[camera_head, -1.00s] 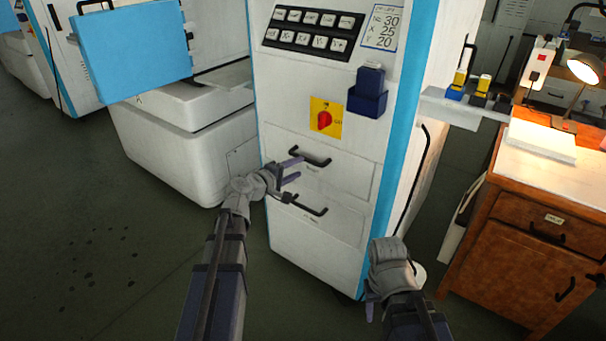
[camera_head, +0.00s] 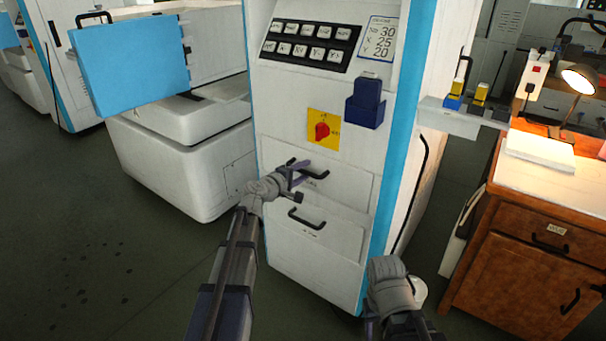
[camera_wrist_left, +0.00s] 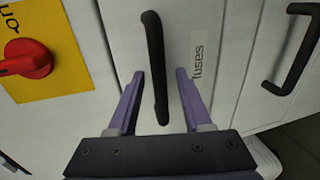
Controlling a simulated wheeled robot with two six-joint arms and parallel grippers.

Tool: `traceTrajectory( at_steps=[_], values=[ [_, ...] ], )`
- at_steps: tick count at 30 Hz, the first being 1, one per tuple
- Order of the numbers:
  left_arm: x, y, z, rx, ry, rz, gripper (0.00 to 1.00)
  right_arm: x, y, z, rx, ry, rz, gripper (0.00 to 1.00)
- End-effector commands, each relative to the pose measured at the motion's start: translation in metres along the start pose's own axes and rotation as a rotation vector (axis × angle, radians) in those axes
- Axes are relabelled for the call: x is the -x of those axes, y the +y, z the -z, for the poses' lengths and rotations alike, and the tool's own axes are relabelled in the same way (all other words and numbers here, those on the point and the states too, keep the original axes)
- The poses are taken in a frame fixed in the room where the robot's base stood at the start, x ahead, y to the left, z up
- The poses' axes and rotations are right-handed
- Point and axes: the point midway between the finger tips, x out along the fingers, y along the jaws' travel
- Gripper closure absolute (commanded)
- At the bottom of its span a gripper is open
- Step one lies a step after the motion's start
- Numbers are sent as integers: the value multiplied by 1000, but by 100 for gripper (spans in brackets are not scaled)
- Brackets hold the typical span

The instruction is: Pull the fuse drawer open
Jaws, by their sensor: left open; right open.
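The fuse drawer (camera_head: 345,186) is the upper drawer of the white cabinet, and its front looks flush. In the left wrist view its label (camera_wrist_left: 198,58) reads "fuses". Its black bar handle (camera_wrist_left: 155,70) runs between the two purple fingers of my left gripper (camera_wrist_left: 158,78), with a visible gap on both sides. In the head view my left gripper (camera_head: 297,176) is at this handle (camera_head: 318,174) and partly covers it. My right gripper (camera_head: 372,322) is low in front of the cabinet, empty, its fingers mostly hidden.
A lower drawer with its own black handle (camera_head: 306,219) sits just below; that handle also shows in the wrist view (camera_wrist_left: 292,50). Above are a red rotary switch (camera_head: 322,130) and a blue holder (camera_head: 365,105). A wooden cabinet (camera_head: 520,270) stands at right. Floor at left is clear.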

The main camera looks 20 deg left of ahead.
Motion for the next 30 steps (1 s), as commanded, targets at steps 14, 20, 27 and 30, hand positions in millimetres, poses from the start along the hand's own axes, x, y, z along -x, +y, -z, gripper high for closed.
traceTrajectory(
  at_steps=[14,20,27,30],
  values=[
    [-1,0,0,0,0,0,76,0,0,0,0,0,0,50],
    [-1,0,0,0,0,0,99,0,0,0,0,0,0,50],
    [-1,0,0,0,0,1,100,0,0,0,0,0,0,50],
    [-1,0,0,-1,0,1,100,0,0,0,0,0,0,50]
  ],
)
